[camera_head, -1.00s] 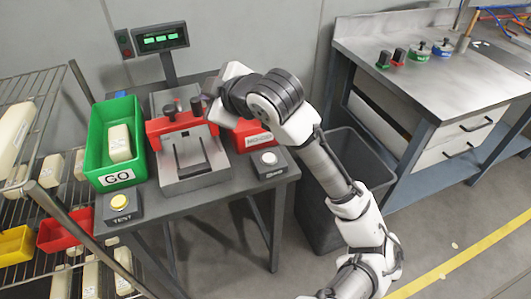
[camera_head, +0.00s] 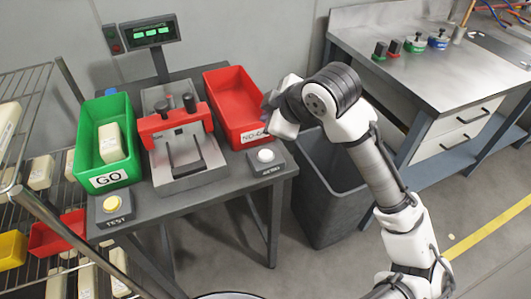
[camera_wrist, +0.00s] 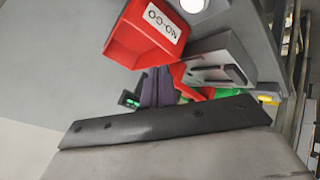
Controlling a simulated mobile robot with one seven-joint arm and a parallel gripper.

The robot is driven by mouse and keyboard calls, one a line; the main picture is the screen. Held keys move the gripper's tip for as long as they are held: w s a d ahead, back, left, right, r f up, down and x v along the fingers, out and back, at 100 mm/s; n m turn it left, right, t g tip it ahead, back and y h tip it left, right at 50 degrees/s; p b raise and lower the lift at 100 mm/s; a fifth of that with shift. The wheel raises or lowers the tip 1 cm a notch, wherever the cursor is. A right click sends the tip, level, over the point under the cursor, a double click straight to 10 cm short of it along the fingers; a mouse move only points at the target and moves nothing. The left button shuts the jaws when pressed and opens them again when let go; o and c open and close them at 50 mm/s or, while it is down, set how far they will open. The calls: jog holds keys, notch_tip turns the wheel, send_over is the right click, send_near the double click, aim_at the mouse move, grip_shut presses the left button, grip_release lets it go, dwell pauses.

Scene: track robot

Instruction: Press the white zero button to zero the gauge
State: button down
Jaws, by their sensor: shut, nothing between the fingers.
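The white zero button (camera_head: 266,155) sits on a dark box at the right front corner of the grey bench. It also shows at the top edge of the wrist view (camera_wrist: 193,5). The gauge (camera_head: 182,140) is a metal fixture with a red crossbar and black knobs, left of the button. Its display (camera_head: 153,34) shows green digits, too small to read. My gripper (camera_head: 270,108) is above and behind the button, beside the red bin, apart from the button. In the wrist view its dark fingers (camera_wrist: 157,86) are together and empty.
A red NO-GO bin (camera_head: 228,95) stands right of the gauge, close to my gripper. A green GO bin (camera_head: 107,145) holding a pale block and a yellow TEST button (camera_head: 113,204) are at the left. A grey waste bin (camera_head: 328,190) stands right of the bench.

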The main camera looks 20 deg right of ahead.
aim_at(269, 156)
jog(key=shift+f+b, duration=3.2)
jog(key=shift+f, duration=1.05)
jog(key=shift+f, duration=0.15)
jog(key=shift+f+b, duration=0.3)
jog(key=shift+b, duration=0.15)
jog(key=shift+f+b, duration=0.45)
jog(key=shift+r, duration=0.15)
jog(key=shift+r+p, duration=0.65)
jog(key=shift+r, duration=0.1)
jog(key=shift+r+p, duration=1.9)
jog(key=shift+r, duration=0.65)
